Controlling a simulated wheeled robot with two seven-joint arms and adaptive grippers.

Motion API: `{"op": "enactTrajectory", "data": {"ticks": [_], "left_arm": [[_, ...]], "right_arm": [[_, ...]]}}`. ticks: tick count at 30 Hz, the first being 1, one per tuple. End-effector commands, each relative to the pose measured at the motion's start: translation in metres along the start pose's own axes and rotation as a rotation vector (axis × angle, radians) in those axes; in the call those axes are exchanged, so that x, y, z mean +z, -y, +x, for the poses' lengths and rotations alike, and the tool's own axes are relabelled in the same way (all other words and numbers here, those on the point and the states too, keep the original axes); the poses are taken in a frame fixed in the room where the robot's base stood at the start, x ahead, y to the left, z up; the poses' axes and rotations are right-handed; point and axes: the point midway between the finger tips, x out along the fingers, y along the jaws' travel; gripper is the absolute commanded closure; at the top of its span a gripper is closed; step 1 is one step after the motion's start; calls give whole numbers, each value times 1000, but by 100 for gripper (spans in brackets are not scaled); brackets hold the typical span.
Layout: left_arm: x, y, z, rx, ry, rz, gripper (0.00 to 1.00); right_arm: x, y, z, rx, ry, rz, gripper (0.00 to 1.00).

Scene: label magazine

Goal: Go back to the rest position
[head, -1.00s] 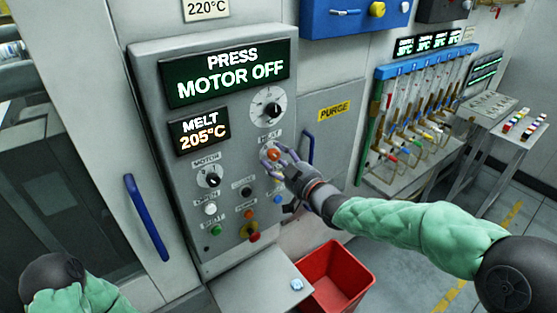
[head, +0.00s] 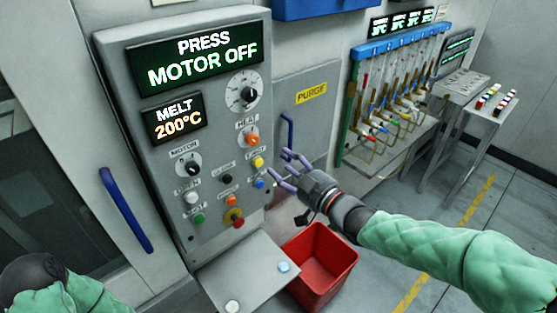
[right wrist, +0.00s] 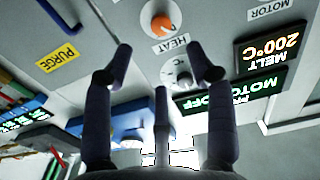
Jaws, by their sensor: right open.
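My right gripper (head: 285,168) is open and empty in the head view, in the air just right of the press control panel (head: 165,225). Its fingers also show spread in the right wrist view (right wrist: 165,65), with the orange heat knob (right wrist: 161,22) beyond them. In the head view the heat knob (head: 250,140) is uncovered and apart from the fingers. The panel displays read "PRESS MOTOR OFF" (head: 202,62) and "MELT 200°C" (head: 178,124). Part of my left arm (head: 45,285) shows at the lower left, but its gripper is out of the picture.
A red bin (head: 325,262) stands on the floor below my right arm. A grey shelf (head: 245,275) with a small bluish piece and a whitish disc juts out below the panel. Blue handles (head: 125,210) stick out. A hose rack (head: 395,100) and side table (head: 490,110) stand at right.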

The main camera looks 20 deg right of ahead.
Motion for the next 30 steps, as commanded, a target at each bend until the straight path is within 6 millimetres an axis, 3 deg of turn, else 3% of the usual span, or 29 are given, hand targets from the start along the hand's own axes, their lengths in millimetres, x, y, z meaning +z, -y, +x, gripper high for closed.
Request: {"op": "enactTrajectory", "data": {"ticks": [15, 19, 23, 30], "left_arm": [[0, 0, 0, 0, 0, 0, 44], [0, 0, 0, 0, 0, 0, 44], [0, 0, 1, 0, 0, 0, 44], [0, 1, 4, 0, 0, 0, 44]], "right_arm": [[0, 0, -2, 0, 0, 1, 44], [13, 1, 3, 0, 26, 25, 44], [52, 5, 14, 2, 108, 98, 44], [154, 26, 30, 14, 330, 274, 44]]}}
